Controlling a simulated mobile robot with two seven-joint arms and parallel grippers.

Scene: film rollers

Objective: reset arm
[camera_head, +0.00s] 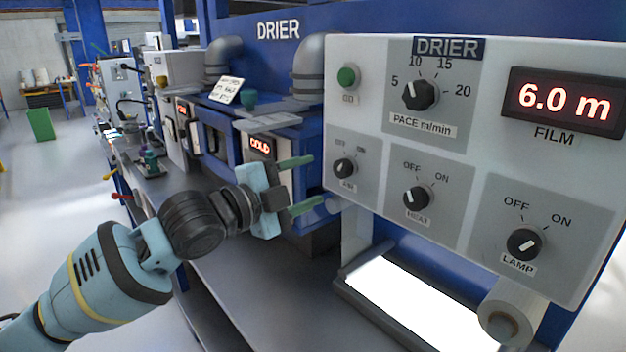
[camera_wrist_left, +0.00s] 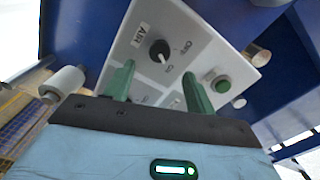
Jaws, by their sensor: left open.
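My left gripper (camera_head: 300,184) is open and empty, with its two green fingers pointing right toward the drier control panel (camera_head: 470,75). It is in front of the panel's left edge, close to the AIR knob (camera_head: 345,168). In the left wrist view the green fingers (camera_wrist_left: 154,90) are apart with nothing between them. The AIR knob (camera_wrist_left: 159,50) and the green button (camera_wrist_left: 221,84) show beyond the fingertips. My right gripper is in neither view.
The panel also carries a PACE knob (camera_head: 420,94), a HEAT knob (camera_head: 416,198), a LAMP knob (camera_head: 523,242) and a display (camera_head: 564,102) reading 6.0 m. A lit white plate (camera_head: 420,305) lies below. A display reading COLD (camera_head: 260,145) is behind my gripper. Open floor lies left.

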